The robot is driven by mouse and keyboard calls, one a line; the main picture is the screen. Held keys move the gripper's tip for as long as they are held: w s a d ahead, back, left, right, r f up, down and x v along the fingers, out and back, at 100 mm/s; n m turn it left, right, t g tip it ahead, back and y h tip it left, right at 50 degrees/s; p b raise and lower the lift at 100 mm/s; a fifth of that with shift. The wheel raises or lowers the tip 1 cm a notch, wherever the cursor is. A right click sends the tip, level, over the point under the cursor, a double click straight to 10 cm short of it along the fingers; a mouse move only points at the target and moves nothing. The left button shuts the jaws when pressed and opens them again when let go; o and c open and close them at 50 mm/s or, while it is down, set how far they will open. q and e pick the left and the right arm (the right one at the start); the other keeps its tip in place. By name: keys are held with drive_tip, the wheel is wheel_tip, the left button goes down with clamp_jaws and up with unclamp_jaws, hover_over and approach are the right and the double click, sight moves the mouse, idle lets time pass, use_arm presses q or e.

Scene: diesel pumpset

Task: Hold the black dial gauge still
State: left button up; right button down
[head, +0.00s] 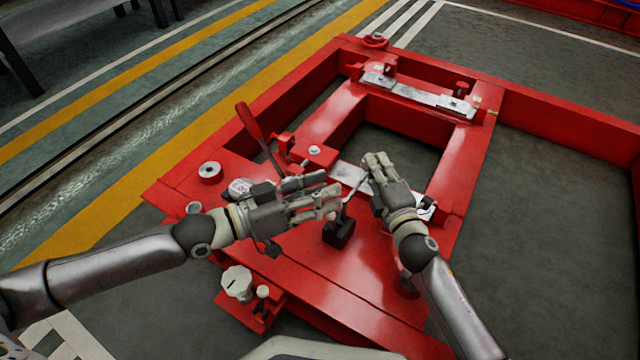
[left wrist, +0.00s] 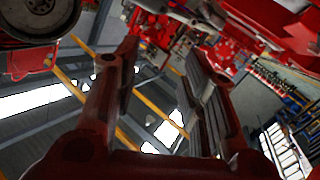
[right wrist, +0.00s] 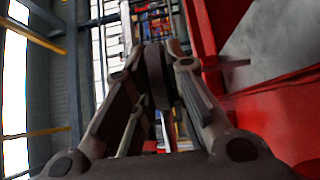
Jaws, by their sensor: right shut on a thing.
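The black dial gauge (right wrist: 155,76) shows in the right wrist view as a dark disc, nearly edge-on, between the fingers of my right gripper (right wrist: 164,48). The gripper is shut on it. In the head view my right gripper (head: 377,160) is above the red frame, and its fingers hide the gauge. A black block (head: 339,232) stands on the red plate, with a thin rod rising from it towards the right fingertips. My left gripper (head: 328,192) is open, just left of the rod. The left wrist view shows its fingers (left wrist: 163,62) apart, with nothing between them.
The red steel frame (head: 530,112) has open bays. A red-handled lever (head: 249,120) rises behind my left gripper. A round white-faced thing (head: 240,188) lies beside my left gripper. A white knob (head: 237,282) is at the front left. A metal bar (head: 417,96) spans the far crossmember.

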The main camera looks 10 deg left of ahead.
use_arm(q)
drive_tip(key=shift+r, duration=0.9)
use_arm(e)
drive_tip(key=c, duration=1.4)
unclamp_jaws()
drive_tip(key=shift+o, duration=0.2)
